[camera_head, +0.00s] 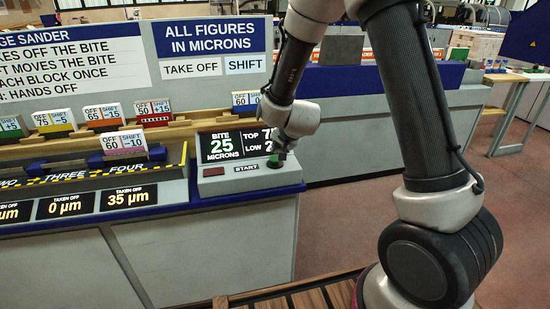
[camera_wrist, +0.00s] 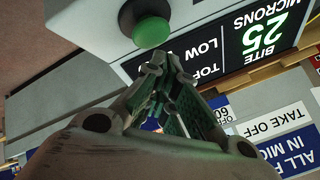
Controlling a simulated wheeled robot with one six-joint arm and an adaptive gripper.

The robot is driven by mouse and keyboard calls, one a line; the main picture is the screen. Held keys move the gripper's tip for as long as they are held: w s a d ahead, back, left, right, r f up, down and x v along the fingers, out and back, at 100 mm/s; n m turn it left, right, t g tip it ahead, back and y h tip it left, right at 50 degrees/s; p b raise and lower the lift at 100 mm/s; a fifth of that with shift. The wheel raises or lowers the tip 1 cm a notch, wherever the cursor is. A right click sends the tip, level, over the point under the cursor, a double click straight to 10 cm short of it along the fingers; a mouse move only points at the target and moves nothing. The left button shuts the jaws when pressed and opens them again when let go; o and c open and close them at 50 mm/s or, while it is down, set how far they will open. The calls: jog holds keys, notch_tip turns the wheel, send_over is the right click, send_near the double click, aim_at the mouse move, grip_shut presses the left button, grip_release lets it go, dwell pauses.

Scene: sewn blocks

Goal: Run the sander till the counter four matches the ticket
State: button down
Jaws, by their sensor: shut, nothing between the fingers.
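My gripper (camera_head: 281,156) is shut and empty at the sander's control box (camera_head: 250,181). In the wrist view its fingertips (camera_wrist: 165,62) are close to a round green button (camera_wrist: 152,30); I cannot tell whether they touch it. The START label and a dark red part (camera_head: 214,171) are on the box's front. The display (camera_head: 222,147) reads BITE 25 MICRONS; its TOP and LOW values are partly hidden by my arm. Counter four (camera_head: 126,197) reads 35 µm. A ticket (camera_head: 125,143) reading OFF 60, SHIFT -10 stands above the FOUR label.
Counter three (camera_head: 65,206) reads 0 µm. Several other OFF and SHIFT cards stand on a wooden rack (camera_head: 90,131) behind. A sign (camera_head: 209,37) says all figures are in microns. Red-brown floor (camera_head: 340,215) is open right of the sander.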

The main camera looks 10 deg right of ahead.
jog(key=shift+f, duration=0.45)
jog(key=shift+f, duration=0.5)
dwell(0.6)
dwell(0.4)
jog(key=shift+r, duration=0.95)
jog(key=shift+r, duration=2.5)
